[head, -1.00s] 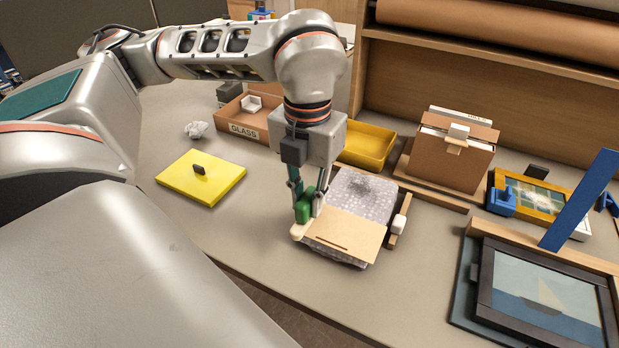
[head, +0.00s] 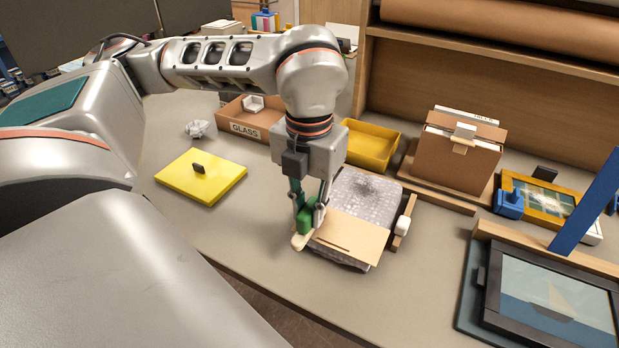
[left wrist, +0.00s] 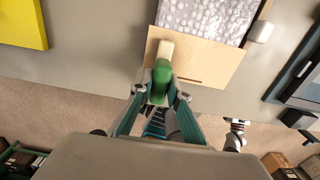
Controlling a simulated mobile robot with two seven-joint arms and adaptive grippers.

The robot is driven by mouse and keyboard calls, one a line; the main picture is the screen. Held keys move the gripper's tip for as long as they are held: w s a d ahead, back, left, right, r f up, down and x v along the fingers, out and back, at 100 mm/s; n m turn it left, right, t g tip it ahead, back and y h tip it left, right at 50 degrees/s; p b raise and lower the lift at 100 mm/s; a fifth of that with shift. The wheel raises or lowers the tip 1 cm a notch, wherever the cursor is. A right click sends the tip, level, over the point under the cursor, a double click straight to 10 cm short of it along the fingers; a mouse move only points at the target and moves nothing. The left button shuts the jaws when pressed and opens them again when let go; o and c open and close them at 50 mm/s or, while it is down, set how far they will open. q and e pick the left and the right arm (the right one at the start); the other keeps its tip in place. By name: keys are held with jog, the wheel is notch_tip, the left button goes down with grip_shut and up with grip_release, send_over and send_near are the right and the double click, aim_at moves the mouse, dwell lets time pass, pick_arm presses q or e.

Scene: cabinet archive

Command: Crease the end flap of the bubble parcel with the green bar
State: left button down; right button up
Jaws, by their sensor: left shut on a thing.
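The bubble parcel (head: 366,195) lies on the bench, wrapped in grey bubble wrap. Its end flap (head: 350,239) is a flat tan panel at the parcel's near end, with a dark slot line; it also shows in the left wrist view (left wrist: 205,68). My left gripper (head: 309,214) is shut on the green bar (head: 306,217), which has a green grip and a cream end. In the left wrist view the green grip (left wrist: 160,82) sits between my fingers, and the cream end overlaps the flap's left part. Whether it touches the flap is unclear.
A yellow panel with a dark knob (head: 201,178) lies left of the parcel. A GLASS box (head: 246,128) and yellow tray (head: 369,145) stand behind it. A wooden strip with a white block (head: 403,226) borders the parcel's right side. A framed picture (head: 545,295) lies at right.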

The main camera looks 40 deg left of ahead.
pick_arm(q)
jog(key=shift+f, duration=0.3)
jog(key=shift+d, duration=0.1)
jog(key=shift+w+d+b, duration=0.15)
jog(key=shift+d+b, duration=0.05)
jog(key=shift+d, duration=0.45)
jog(key=shift+w+d+b, duration=0.15)
jog(key=shift+d, duration=0.5)
jog(key=shift+w+d+r, duration=0.1)
jog(key=shift+w+d, duration=0.1)
jog(key=shift+d, duration=0.45)
jog(key=shift+w+d, duration=0.15)
jog(key=shift+d, duration=0.45)
